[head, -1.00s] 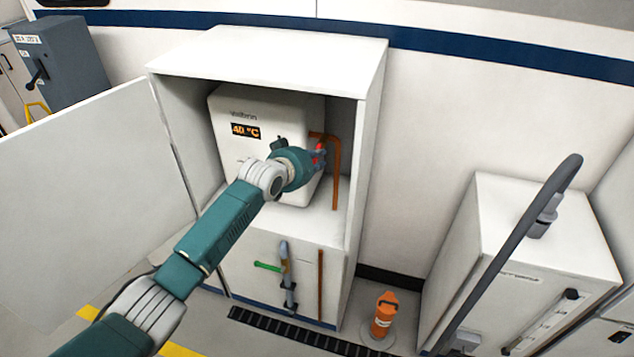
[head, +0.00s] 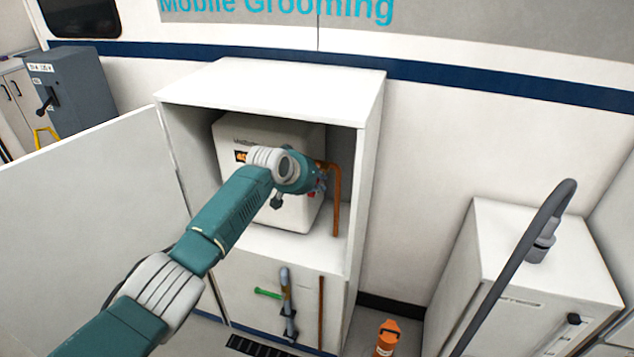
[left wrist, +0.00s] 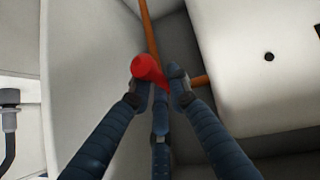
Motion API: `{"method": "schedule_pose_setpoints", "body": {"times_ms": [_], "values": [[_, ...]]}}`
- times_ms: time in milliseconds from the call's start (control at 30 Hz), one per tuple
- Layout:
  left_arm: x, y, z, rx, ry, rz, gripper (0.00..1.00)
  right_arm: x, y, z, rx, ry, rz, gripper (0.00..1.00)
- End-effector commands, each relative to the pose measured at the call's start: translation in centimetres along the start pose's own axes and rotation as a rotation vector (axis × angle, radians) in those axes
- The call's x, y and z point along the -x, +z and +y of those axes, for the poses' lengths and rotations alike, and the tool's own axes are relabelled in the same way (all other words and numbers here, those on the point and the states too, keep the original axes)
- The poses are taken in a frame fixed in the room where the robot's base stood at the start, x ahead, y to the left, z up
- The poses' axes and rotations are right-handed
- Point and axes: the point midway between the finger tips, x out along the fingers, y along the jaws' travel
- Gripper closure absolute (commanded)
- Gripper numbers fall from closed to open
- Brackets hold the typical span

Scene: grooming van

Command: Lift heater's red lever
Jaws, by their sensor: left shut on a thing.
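The white heater (head: 297,214) stands inside an open white cabinet, its orange display partly covered by my left arm. The red lever (head: 322,180) is at the heater's right side by a copper pipe, and only bits of red show past the gripper. In the left wrist view the rounded red lever end (left wrist: 147,67) sits between the fingertips. My left gripper (head: 318,182) is shut on the red lever; its fingers also show in the left wrist view (left wrist: 158,88). The lever's pivot is hidden. My right gripper is not in view.
The copper pipe (head: 337,205) runs down just right of the gripper. The cabinet door (head: 85,190) stands open at left. Below are a green-handled valve (head: 268,293) and a grey pipe. An orange object (head: 387,335) stands on the floor, with a white unit (head: 550,265) at right.

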Motion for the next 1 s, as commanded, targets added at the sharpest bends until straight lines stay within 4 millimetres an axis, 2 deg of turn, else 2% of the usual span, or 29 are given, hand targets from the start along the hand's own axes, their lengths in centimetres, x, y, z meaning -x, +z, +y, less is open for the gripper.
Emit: {"method": "schedule_pose_setpoints", "body": {"times_ms": [33,67,100,200,500,667,867,1000], "values": [[-0.3,0.8,0.0,0.004,0.001,-0.016,1.00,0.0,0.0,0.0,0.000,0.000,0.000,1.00],[-0.3,0.8,0.0,0.004,0.001,-0.016,1.00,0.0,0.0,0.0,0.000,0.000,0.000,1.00],[-0.3,0.9,0.0,0.005,0.001,-0.016,0.80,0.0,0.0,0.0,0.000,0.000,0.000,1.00],[-0.3,0.8,0.0,0.004,0.000,-0.014,0.63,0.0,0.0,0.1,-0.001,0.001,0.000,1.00],[-0.1,0.3,0.0,0.001,0.000,-0.006,0.63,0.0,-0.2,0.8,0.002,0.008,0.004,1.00],[0.7,0.2,-0.1,0.000,0.000,-0.004,0.63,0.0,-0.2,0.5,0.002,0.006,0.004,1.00],[3.0,0.3,0.0,-0.001,0.000,-0.002,0.63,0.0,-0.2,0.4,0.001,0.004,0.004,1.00],[5.3,0.3,0.0,-0.001,0.000,-0.004,0.63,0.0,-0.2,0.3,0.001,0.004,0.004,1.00]]}}
